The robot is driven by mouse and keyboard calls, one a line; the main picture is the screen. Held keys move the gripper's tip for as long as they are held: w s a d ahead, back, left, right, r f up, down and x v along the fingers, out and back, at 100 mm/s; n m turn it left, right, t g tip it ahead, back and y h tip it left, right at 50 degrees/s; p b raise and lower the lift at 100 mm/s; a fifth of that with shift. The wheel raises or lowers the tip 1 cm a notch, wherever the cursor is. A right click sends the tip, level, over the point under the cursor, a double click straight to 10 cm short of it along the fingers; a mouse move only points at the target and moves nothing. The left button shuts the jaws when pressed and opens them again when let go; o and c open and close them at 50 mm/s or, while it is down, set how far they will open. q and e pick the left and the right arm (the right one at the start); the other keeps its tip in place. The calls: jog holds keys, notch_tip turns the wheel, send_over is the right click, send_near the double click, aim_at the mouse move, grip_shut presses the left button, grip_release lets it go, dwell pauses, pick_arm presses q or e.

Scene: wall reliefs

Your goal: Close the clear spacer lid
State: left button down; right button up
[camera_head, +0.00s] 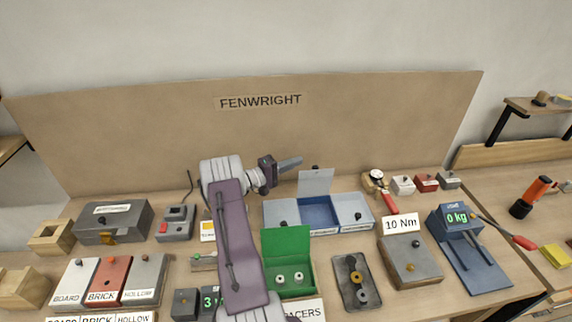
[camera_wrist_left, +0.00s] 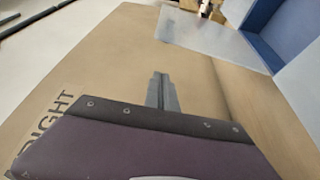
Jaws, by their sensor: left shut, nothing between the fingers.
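A clear, pale lid (camera_head: 315,183) stands raised over the middle compartment of a long blue-grey case (camera_head: 285,216), with a small dark knob at its top edge. The lid also shows in the left wrist view (camera_wrist_left: 210,40), beside the blue open compartment (camera_wrist_left: 288,32). My left gripper (camera_head: 297,161) is shut and empty. It points right, near the lid's upper left, and appears apart from it. In the left wrist view its fingers (camera_wrist_left: 161,78) are together, below the lid in the picture. My right gripper is not in view.
A green box (camera_head: 306,265) with its lid up stands in front of the case, by a sign partly reading "ACERS". My left arm covers part of the bench. A black tray (camera_head: 346,290), a torque box (camera_head: 405,262) and a scale (camera_head: 472,255) stand to the right. A brown backboard (camera_head: 350,120) rises behind.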

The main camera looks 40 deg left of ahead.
aim_at(314, 180)
pick_arm(q)
jog(key=d+p, duration=0.1)
jog(key=d, duration=0.1)
jog(key=w+d+p, duration=0.1)
jog(key=d, duration=0.1)
jog(key=shift+d, duration=0.15)
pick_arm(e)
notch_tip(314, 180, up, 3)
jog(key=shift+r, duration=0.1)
pick_arm(q)
jog(key=shift+f, duration=0.1)
